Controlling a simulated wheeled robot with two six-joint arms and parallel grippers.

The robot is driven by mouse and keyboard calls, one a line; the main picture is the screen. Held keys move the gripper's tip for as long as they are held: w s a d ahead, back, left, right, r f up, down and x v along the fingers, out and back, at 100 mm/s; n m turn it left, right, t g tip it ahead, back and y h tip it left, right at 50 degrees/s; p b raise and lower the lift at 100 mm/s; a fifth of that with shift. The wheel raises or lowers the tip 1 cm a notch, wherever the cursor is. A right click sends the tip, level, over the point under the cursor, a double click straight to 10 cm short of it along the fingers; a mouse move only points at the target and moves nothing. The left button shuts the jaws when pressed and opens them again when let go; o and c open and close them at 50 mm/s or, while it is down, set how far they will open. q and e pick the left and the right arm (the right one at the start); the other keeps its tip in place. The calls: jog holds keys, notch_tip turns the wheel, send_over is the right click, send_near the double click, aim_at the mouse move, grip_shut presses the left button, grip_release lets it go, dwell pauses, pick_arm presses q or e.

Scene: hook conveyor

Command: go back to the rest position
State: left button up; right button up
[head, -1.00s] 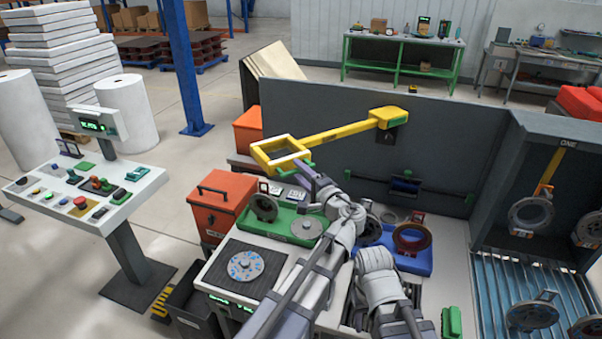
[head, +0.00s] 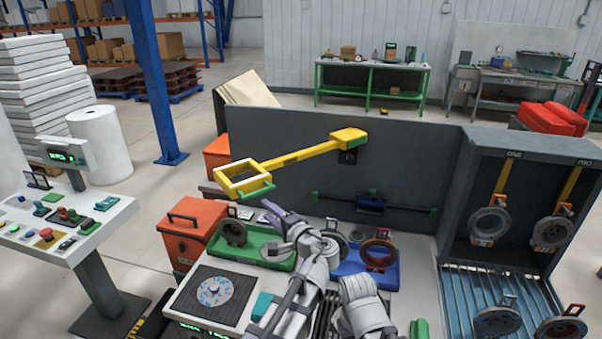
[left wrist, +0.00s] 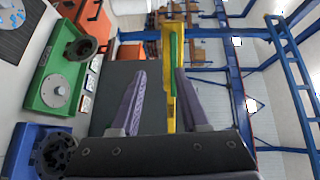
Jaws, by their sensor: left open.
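My left gripper (head: 270,208), with purple fingers, is in the middle of the head view, just below the yellow frame (head: 240,178) at the end of a yellow arm on the grey panel. A green bar (head: 257,193) sits on the frame's lower side. In the left wrist view the two purple fingers (left wrist: 152,98) stand apart with nothing between them; the yellow frame (left wrist: 170,75) and its green bar (left wrist: 174,65) lie beyond them. My right arm shows at the bottom of the head view, but its gripper does not show.
Below are a green tray (head: 218,243) with grey parts, a blue tray (head: 393,280) with a reddish ring, and a dark mat (head: 240,313) with a disc. An orange box (head: 185,238) and button console (head: 95,228) stand left. A hook rack (head: 452,185) stands right.

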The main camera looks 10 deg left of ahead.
pick_arm(q)
jog(key=s+a+f+n+g+h, duration=0.2)
jog(key=s+f+n+g+h, duration=0.15)
jog(key=s+f, duration=0.4)
jog(key=s+a+f+n+g+h, duration=0.1)
jog(key=s+f+n+g+h, duration=0.3)
jog(key=f, duration=0.6)
jog(key=s+d+f+m+g+h+b, duration=0.1)
jog(key=s+d+f+g+h+b, duration=0.1)
jog(key=s+d, duration=0.4)
jog(key=s+d+f+m+g+h+b, duration=0.2)
jog(key=s+d+f+b, duration=0.2)
jog(key=d, duration=0.6)
notch_tip(320, 180, down, 3)
jog(key=shift+s+d+r, duration=0.1)
jog(key=shift+s+d, duration=0.2)
jog(key=shift+s, duration=0.85)
jog(key=shift+o, duration=0.4)
